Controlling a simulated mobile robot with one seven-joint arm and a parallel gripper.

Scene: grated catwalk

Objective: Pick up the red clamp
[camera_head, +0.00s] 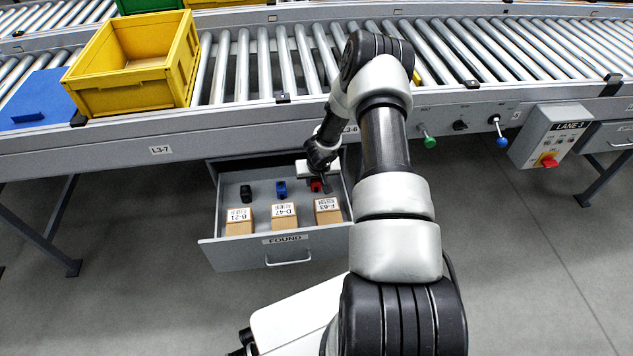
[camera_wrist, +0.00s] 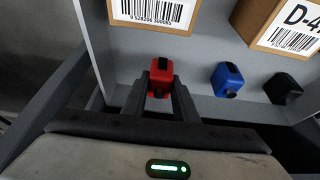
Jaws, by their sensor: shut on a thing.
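The red clamp (camera_head: 317,186) is in the open grey drawer (camera_head: 258,246), at the right end of a row of small clamps. In the wrist view the red clamp (camera_wrist: 160,78) sits between the two fingers of my gripper (camera_wrist: 160,92), which is shut on it. My gripper (camera_head: 318,180) reaches down into the drawer from above in the head view. The clamp's lower part is hidden, and I cannot tell whether it touches the drawer floor.
A blue clamp (camera_head: 281,188) and a black clamp (camera_head: 246,193) lie left of the red one. Labelled boxes, B-21 (camera_head: 239,227), D-47 (camera_head: 284,222) and F-63 (camera_head: 327,217), stand nearer the drawer front. The roller conveyor (camera_head: 262,60) with a yellow bin (camera_head: 130,100) runs above and behind.

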